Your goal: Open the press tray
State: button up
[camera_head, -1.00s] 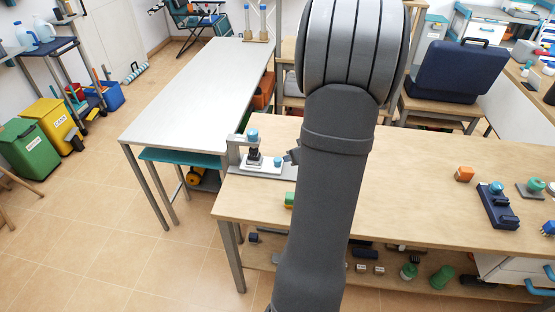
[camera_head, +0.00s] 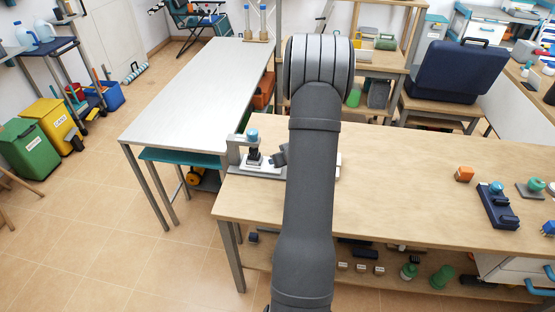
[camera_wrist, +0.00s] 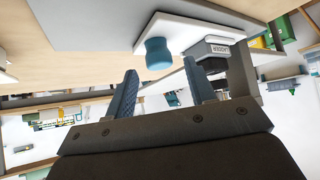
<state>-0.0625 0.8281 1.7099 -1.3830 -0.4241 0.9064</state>
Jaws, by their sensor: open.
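The press (camera_head: 232,152) stands at the left end of the wooden workbench, with a grey frame, a blue top knob (camera_head: 252,134) and a dark ram (camera_head: 254,156). Its pale base (camera_head: 262,170) runs right behind my arm. In the wrist view, the white tray (camera_wrist: 178,28) carries a blue round knob (camera_wrist: 157,55) beside a grey labelled block (camera_wrist: 214,45). My gripper (camera_wrist: 160,68) is open and empty, its two fingers apart with the blue knob appearing between and just beyond the tips. Contact cannot be told. In the head view my arm hides the tray's knob and most of the gripper.
A pale table (camera_head: 200,90) adjoins at the left. A dark blue case (camera_head: 460,75) stands behind.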

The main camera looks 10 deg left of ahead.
jog(key=shift+x, duration=1.5)
